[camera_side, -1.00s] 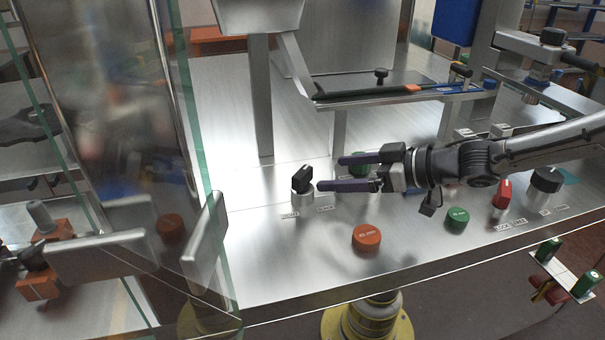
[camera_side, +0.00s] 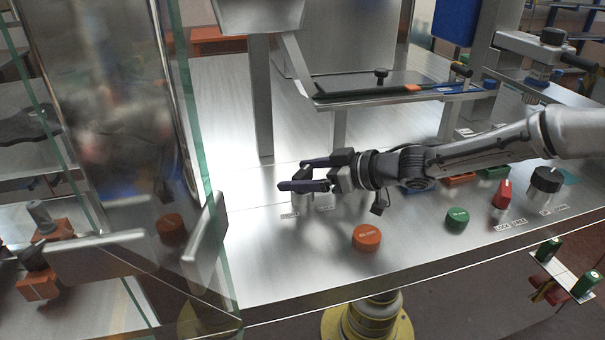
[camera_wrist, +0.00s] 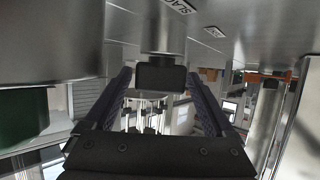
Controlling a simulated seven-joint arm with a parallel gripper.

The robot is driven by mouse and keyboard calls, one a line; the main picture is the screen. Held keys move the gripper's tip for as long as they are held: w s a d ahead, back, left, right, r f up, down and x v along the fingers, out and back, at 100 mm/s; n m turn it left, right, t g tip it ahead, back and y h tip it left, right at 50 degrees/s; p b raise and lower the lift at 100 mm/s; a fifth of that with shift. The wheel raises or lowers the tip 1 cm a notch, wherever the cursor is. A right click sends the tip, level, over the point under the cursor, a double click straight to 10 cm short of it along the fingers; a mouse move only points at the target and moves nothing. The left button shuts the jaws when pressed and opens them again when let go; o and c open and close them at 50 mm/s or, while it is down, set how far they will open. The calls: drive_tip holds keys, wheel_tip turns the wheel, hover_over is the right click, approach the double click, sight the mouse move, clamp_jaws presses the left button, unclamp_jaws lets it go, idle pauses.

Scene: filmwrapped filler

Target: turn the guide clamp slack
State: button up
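The guide clamp is a black knob on a short silver post (camera_side: 300,201), standing on the steel deck at the left. In the side view the near finger hides most of the knob. In the wrist view the black knob (camera_wrist: 160,76) sits between the fingertips, with gaps at both sides. A label reading "SLACK" (camera_wrist: 181,5) lies beside the post. My gripper (camera_side: 292,175) is open, with its fingers level on either side of the knob and not visibly pressing on it.
An orange button (camera_side: 366,237) and a green button (camera_side: 457,218) sit on the deck to the right. A red switch (camera_side: 502,195) and a black knob (camera_side: 545,181) stand farther right. A glass door (camera_side: 190,150) stands close at left, and a rail (camera_side: 400,95) runs behind.

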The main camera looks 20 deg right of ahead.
drive_tip(key=c, duration=1.1)
drive_tip(key=shift+w+r+n+y, duration=0.1)
drive_tip(key=shift+n+y, duration=0.2)
drive_tip(key=shift+g, duration=0.3)
drive_tip(key=shift+n+g+y, duration=0.3)
drive_tip(key=shift+n, duration=0.1)
drive_tip(key=o, duration=1.3)
drive_tip(key=shift+o, duration=0.2)
